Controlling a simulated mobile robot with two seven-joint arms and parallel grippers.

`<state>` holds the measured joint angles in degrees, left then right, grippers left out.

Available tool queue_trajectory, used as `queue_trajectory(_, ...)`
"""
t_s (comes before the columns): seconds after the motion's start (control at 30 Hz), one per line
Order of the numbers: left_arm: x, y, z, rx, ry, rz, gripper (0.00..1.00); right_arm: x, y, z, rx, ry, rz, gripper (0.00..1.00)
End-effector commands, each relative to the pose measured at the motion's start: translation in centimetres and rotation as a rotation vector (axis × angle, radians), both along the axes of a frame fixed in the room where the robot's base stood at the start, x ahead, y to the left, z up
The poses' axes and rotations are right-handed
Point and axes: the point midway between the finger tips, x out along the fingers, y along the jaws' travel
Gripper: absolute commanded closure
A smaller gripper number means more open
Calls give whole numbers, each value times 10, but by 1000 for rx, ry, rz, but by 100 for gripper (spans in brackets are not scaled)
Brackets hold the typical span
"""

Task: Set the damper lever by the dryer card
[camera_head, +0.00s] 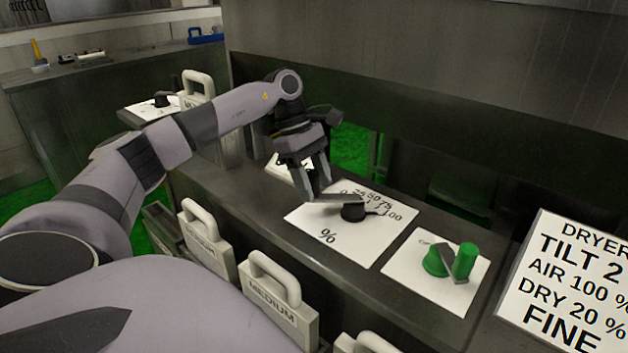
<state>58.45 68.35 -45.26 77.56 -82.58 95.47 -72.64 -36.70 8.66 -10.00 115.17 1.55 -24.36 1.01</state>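The dryer card (566,285) stands at the right edge and reads TILT 2, AIR 100 %, DRY 20 %, FINE; its right side is cut off. The white dial plate (325,237), marked % with a scale ending at 100, lies on the counter. It carries a dark hub (353,212) and a grey lever bar (340,198) that extends left, toward the 0 side. My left gripper (315,196) points down over the plate's left part, its fingers apart, with the tips close to the bar's left end. Contact cannot be told. My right gripper is not in view.
A second white plate (408,271) with a green knob and green post (465,261) lies right of the dial. Pale handled plates marked MEDIUM (277,307) stand along the counter's front. A dark raised panel (430,97) runs behind the counter.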

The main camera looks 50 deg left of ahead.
Motion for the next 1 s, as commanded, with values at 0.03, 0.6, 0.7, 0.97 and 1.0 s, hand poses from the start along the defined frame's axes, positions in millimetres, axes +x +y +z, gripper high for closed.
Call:
queue_trajectory(0.03,0,0,0,0,2,-1,46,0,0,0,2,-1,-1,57)
queue_trajectory(0.6,-4,20,52,-2,-1,0,46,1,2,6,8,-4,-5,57)
queue_trajectory(0.7,-5,24,61,-1,0,0,46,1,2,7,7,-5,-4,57)
queue_trajectory(0.97,-5,27,66,0,2,-1,46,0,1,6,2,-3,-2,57)
queue_trajectory(1.0,-5,27,66,0,2,-1,46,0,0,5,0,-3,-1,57)
